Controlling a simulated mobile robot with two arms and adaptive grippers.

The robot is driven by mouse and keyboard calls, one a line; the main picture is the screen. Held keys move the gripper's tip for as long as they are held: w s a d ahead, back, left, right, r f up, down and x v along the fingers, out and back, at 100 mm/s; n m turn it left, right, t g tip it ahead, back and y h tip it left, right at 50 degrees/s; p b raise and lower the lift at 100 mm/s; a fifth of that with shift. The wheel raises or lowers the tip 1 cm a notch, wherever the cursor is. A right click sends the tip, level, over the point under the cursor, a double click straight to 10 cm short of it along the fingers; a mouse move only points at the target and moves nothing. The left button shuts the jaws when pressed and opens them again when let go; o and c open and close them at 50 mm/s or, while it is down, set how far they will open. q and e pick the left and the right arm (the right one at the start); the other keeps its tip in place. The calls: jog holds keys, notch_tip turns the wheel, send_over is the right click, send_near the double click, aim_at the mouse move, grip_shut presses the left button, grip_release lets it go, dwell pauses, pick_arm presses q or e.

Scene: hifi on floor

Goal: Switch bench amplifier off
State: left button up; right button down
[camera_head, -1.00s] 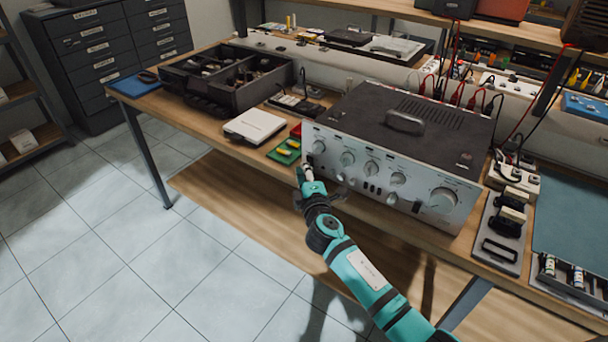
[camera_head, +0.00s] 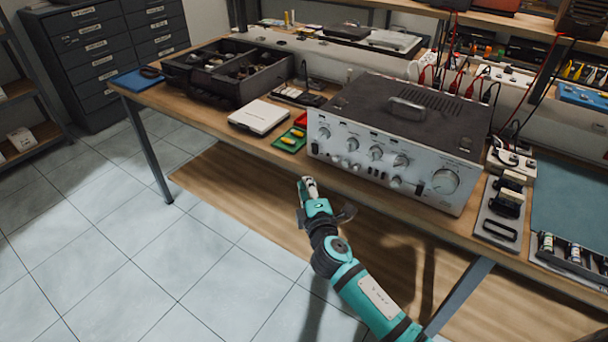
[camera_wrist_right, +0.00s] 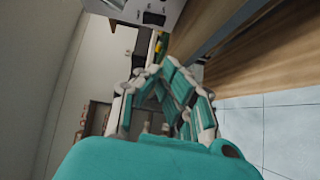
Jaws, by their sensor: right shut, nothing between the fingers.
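The bench amplifier (camera_head: 395,140) is a silver-fronted box with a dark top and a handle, standing on the wooden bench. Its front panel (camera_head: 385,165) carries several knobs, small switches and a large dial at the right. My right gripper (camera_head: 306,182) is shut and empty, in front of and below the left end of the panel, apart from it. In the right wrist view, a corner of the amplifier's panel (camera_wrist_right: 150,10) shows at the top, beyond the shut fingers (camera_wrist_right: 155,72). The state of the power switch is too small to tell. My left gripper is not in view.
A dark divided organizer (camera_head: 225,88) is farther left. Open floor lies before the bench.

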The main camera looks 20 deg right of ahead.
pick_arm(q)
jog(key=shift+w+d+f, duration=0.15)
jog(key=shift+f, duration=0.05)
pick_arm(e)
jog(key=s, duration=0.3)
jog(key=shift+s+a+f, duration=0.15)
jog(key=shift+s+a, duration=0.1)
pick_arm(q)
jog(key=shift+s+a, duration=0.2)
